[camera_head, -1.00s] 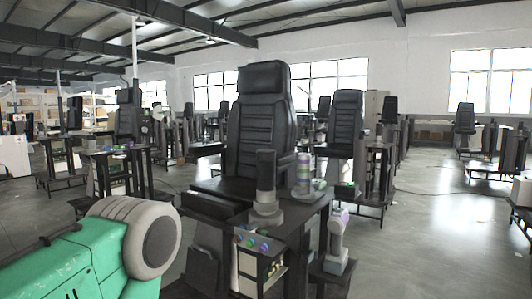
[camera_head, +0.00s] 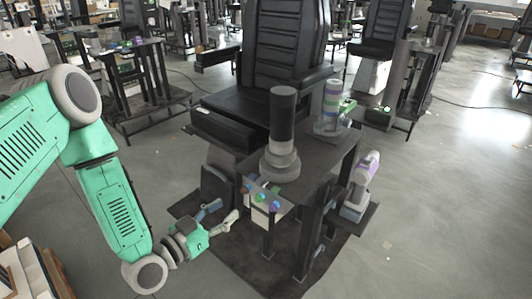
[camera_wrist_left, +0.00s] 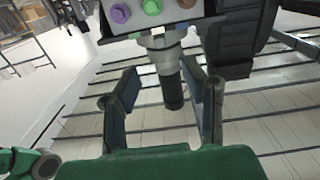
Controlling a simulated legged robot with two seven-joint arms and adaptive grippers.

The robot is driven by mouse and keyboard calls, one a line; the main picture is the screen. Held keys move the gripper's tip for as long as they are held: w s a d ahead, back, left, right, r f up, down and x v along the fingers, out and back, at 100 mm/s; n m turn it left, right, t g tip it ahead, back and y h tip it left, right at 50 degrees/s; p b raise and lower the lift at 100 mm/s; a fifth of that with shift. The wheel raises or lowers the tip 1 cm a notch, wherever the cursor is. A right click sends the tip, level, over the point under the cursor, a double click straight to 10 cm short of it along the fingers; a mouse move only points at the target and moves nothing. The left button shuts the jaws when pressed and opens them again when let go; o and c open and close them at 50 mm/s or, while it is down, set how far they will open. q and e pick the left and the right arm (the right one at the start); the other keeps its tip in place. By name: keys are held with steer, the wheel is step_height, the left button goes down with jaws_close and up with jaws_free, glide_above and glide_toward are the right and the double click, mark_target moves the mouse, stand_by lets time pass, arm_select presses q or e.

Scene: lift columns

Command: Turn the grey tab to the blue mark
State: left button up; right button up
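I cannot pick out the grey tab or the blue mark with certainty. A control panel with several coloured knobs (camera_head: 262,200) is on the front of a dark stand; it also shows at the top of the left wrist view (camera_wrist_left: 150,24). A black lever-like cylinder (camera_head: 282,115) rises from a stepped grey base (camera_head: 279,163) on the stand. My left gripper (camera_head: 227,209) is open beside the panel, to its left and apart from it. In the left wrist view the black cylinder (camera_wrist_left: 173,92) appears between the spread fingers, apparently beyond them. My right gripper is not in view.
A black chair (camera_head: 285,45) stands behind the stand. A banded cylinder (camera_head: 331,98) is at the stand's back right. A purple-topped grey device (camera_head: 360,185) sits on a lower shelf at right. Open floor (camera_head: 450,210) lies to the right.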

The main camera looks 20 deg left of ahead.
mark_target(256, 182)
arm_select(q)
steer(key=x, duration=0.4)
steer(key=r+x, duration=0.1)
steer(key=x, duration=0.8)
steer(key=shift+a+r, duration=0.1)
steer(key=shift+r, duration=0.1)
steer(key=shift+w+d, duration=0.25)
steer(key=shift+w, duration=0.15)
steer(key=shift+d, duration=0.2)
